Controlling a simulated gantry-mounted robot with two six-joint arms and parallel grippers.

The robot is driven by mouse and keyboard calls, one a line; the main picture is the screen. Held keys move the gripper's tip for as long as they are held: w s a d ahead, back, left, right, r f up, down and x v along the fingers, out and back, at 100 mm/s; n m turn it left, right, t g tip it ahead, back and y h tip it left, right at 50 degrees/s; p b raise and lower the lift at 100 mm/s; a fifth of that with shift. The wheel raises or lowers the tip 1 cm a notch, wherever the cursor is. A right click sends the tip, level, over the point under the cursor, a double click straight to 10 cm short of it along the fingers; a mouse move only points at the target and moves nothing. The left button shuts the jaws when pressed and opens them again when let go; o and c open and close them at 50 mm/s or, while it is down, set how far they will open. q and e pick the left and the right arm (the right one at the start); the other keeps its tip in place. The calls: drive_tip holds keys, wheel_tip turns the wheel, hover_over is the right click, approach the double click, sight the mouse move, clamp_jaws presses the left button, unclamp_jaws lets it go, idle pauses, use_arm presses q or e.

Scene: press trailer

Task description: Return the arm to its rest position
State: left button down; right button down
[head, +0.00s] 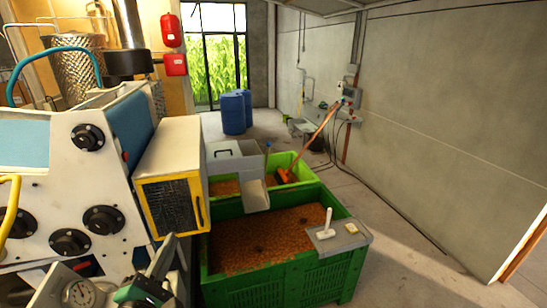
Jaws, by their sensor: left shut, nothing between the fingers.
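My left gripper (163,256) is low in the head view, left of centre. It is shut with nothing in it, and the lower part of my arm is cut off by the bottom edge. It is in front of the white press machine (45,180) with black knobs, and left of the green crate (285,283). I cannot tell the exact gap between them. My right gripper is not in view.
A yellow-framed box (172,160) juts from the machine above my gripper. Floor at right is clear.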

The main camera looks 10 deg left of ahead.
use_arm(q)
drive_tip(key=s+d+r+m+t+h, duration=0.1)
drive_tip(key=d+r+m+t, duration=0.15)
drive_tip(key=r, duration=0.55)
drive_tip(key=s+d+r+m+t+h, duration=0.1)
drive_tip(key=d+r+m, duration=0.2)
drive_tip(key=r, duration=0.4)
drive_tip(key=s+d+r+m+t+h, duration=0.1)
drive_tip(key=s+d+r+m+t, duration=0.1)
drive_tip(key=s+r+m, duration=0.4)
drive_tip(key=s+d+r+m+t+h, duration=0.2)
drive_tip(key=s+r+m, duration=0.4)
drive_tip(key=r+m, duration=0.4)
drive_tip(key=m+t, duration=0.1)
drive_tip(key=m, duration=0.4)
drive_tip(key=shift+s+r+m, duration=0.15)
drive_tip(key=shift+r+m, duration=0.05)
drive_tip(key=shift+m, duration=0.15)
drive_tip(key=shift+t, duration=0.25)
